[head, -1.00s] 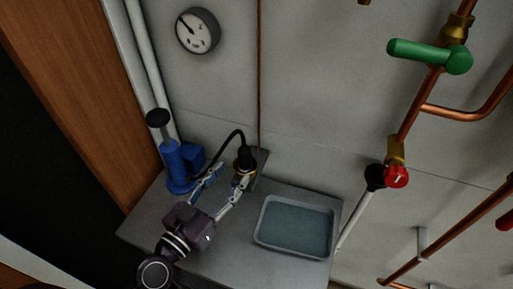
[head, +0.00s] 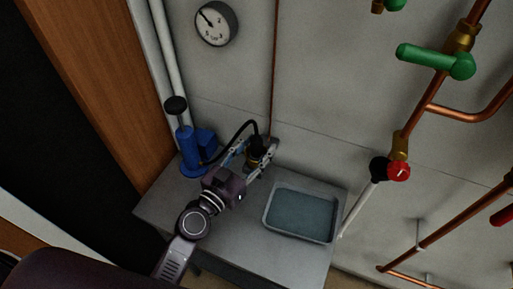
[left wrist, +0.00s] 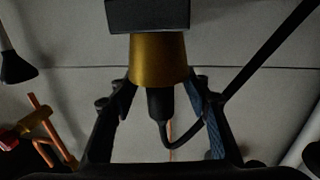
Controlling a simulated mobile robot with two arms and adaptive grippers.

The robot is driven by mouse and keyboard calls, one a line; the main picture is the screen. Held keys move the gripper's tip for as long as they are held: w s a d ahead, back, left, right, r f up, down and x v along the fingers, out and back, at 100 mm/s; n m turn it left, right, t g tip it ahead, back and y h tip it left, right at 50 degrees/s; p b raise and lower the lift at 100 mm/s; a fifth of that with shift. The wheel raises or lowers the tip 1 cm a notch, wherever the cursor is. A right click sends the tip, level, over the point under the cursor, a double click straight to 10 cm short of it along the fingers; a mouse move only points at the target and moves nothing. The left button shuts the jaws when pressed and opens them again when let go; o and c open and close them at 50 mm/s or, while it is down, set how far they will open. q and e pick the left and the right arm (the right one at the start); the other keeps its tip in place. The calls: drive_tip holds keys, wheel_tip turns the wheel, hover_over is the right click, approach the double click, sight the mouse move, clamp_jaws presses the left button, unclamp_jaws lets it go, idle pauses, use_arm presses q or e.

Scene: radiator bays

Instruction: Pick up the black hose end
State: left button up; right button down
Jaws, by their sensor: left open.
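The black hose end (head: 257,148) stands at the back of the grey bench, with a brass-coloured piece at it. In the left wrist view the black hose end (left wrist: 160,101) joins a brass cone (left wrist: 158,58) under a dark block. My left gripper (head: 255,157) is open, its fingers on either side of the hose end. In the left wrist view, my left gripper (left wrist: 160,88) has gaps between both fingers and the hose end. The gripper partly hides the hose end in the head view. My right gripper is out of view.
A blue pump (head: 190,150) with a black knob stands left of the gripper, and the black hose (head: 238,128) arches from it. A grey tray (head: 268,222) lies to the right on the bench. Pipes with a green handle (head: 435,60) and red knob (head: 399,171) are farther right.

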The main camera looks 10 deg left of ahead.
use_arm(q)
clamp_jaws()
